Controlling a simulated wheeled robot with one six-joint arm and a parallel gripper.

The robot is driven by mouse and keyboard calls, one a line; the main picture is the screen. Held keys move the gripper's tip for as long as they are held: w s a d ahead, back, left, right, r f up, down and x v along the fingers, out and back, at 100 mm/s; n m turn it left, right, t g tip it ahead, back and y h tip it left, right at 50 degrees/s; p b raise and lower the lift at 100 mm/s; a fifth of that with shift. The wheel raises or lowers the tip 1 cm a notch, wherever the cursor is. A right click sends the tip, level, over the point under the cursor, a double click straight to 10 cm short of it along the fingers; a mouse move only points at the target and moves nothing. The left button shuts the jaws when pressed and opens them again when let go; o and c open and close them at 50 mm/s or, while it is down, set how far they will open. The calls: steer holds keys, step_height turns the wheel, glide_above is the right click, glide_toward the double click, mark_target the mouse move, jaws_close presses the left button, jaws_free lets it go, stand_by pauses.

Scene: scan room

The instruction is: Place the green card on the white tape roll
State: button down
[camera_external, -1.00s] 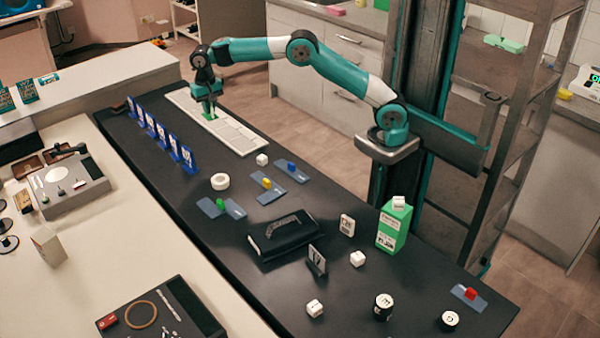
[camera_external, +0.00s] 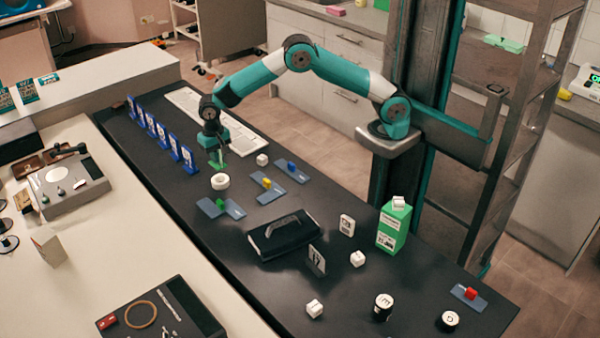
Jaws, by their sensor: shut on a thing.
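My gripper (camera_external: 217,157) is shut on the green card (camera_external: 217,166), a small flat green piece below the fingertips. It holds the card above the dark table top, just behind the white tape roll. The white tape roll (camera_external: 220,182) lies flat on the dark table with its hole facing up. A small gap shows in the picture between the card and the roll; the card's exact height over the table is hard to tell.
A white tray-like strip (camera_external: 188,100) lies behind my gripper. Blue upright cards (camera_external: 162,137) stand in a row at the left. A white cube (camera_external: 262,160) and blue plates with coloured pegs (camera_external: 268,190) lie to the right. A black case (camera_external: 282,234) lies in front.

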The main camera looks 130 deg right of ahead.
mark_target(220, 178)
steer(key=shift+f, duration=2.9)
steer(key=shift+f, duration=0.15)
steer(key=c, duration=1.3)
jaws_free()
